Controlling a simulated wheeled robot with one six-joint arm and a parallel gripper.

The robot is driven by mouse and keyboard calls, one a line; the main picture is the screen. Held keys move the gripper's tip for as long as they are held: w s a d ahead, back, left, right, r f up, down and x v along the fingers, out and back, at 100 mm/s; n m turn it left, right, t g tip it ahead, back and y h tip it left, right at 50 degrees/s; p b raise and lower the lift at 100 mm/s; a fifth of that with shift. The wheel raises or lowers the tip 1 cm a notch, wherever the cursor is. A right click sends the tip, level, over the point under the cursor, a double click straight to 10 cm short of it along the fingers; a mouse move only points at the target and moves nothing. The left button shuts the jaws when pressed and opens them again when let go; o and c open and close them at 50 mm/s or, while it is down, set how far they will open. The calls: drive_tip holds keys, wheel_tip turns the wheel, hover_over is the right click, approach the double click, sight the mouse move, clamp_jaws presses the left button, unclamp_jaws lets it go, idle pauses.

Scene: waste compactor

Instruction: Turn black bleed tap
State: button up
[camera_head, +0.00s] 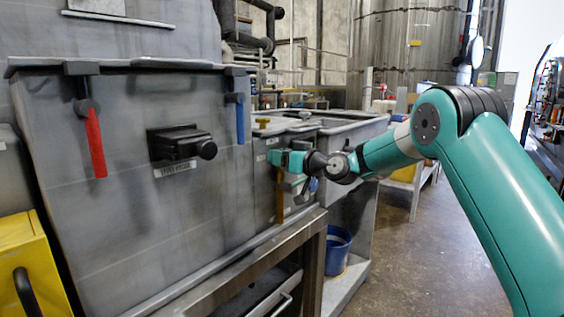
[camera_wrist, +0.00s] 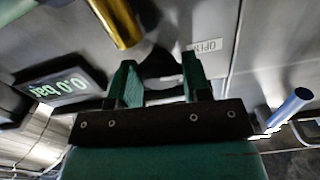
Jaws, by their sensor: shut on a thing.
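My gripper (camera_head: 288,160) reaches the right part of the grey machine front in the head view. In the wrist view its two green fingers (camera_wrist: 158,82) stand on either side of a dark part, the black bleed tap (camera_wrist: 160,64), and are shut on it. The tap's base is against the grey panel (camera_wrist: 275,40), and the fingers hide part of it. An OPEN label (camera_wrist: 206,46) is on the panel to the right of the tap. In the head view the tap is hidden by my gripper.
A brass-coloured handle (camera_wrist: 117,22) and a 0.0 bar display (camera_wrist: 62,86) are close by the gripper; a blue handle (camera_wrist: 289,107) is at right.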

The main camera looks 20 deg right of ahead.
drive_tip(key=o, duration=0.9)
drive_tip(key=b+v, duration=0.3)
drive_tip(key=v, duration=1.4)
drive_tip(key=shift+d, duration=0.15)
drive_tip(key=shift+s, duration=0.1)
